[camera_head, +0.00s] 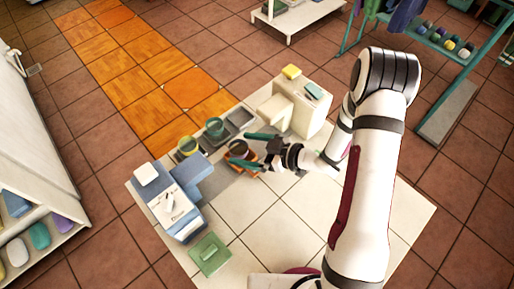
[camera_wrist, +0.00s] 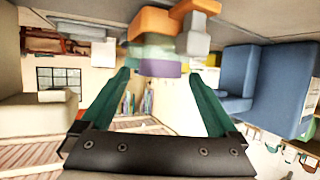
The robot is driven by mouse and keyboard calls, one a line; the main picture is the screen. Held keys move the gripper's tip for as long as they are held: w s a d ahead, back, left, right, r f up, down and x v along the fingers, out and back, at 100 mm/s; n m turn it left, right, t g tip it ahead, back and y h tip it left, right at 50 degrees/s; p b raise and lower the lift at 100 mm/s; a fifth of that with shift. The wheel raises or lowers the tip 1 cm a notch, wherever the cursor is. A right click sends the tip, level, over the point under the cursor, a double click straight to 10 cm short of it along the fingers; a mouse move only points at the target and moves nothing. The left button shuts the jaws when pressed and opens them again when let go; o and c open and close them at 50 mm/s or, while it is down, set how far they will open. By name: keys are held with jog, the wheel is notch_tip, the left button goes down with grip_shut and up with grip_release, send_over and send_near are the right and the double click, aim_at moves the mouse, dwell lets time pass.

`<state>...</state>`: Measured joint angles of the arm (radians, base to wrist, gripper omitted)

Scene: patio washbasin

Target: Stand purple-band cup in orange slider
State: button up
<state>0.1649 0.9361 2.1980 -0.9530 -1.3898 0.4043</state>
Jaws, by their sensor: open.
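The purple-band cup (camera_wrist: 160,68) is at the upper middle of the wrist view, which looks upside down. Its purple band is toward the bottom of that picture, with a grey-green part above it. The orange slider (camera_wrist: 155,20) is at its other end, and the cup appears to stand upright in it. In the head view, the cup (camera_head: 237,147) is small and dark above the orange slider (camera_head: 242,167). My gripper (camera_head: 240,149) is open, with its teal fingers on either side of the cup. Gaps show between cup and fingertips in the wrist view (camera_wrist: 160,75). The cup's seating is partly hidden.
A blue block-like fixture (camera_head: 192,180) is to the left. A green pad (camera_head: 210,253) lies at the front. The pale tiled top (camera_head: 285,225) is clear in the middle.

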jog(key=v, duration=1.1)
jog(key=shift+s+d, duration=0.15)
